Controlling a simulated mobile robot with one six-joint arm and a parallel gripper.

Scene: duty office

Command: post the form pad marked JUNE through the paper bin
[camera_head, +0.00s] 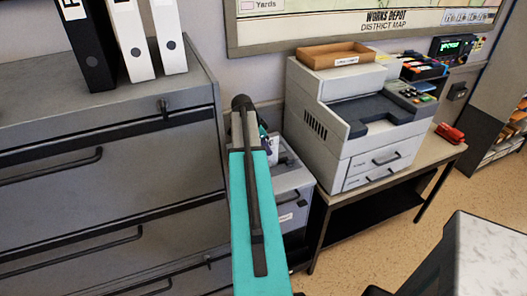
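No form pad marked JUNE can be made out in this view. A grey box-like unit (292,190) with a pale label on its front stands between the filing cabinet and the copier table. It may be the paper bin, but its label is too small to read. My teal arm reaches up from the bottom centre and covers its left part. My gripper (267,143) is at the far end of the arm, by the top of this unit, mostly hidden behind my arm. I cannot make out its fingers or anything between them.
A grey drawer cabinet (105,190) with binders on top fills the left. A copier (350,125) with a wooden tray (336,55) on it stands on a table (432,150), with a red stapler-like object (449,133). A pale-topped surface (495,255) is at lower right. Floor between is clear.

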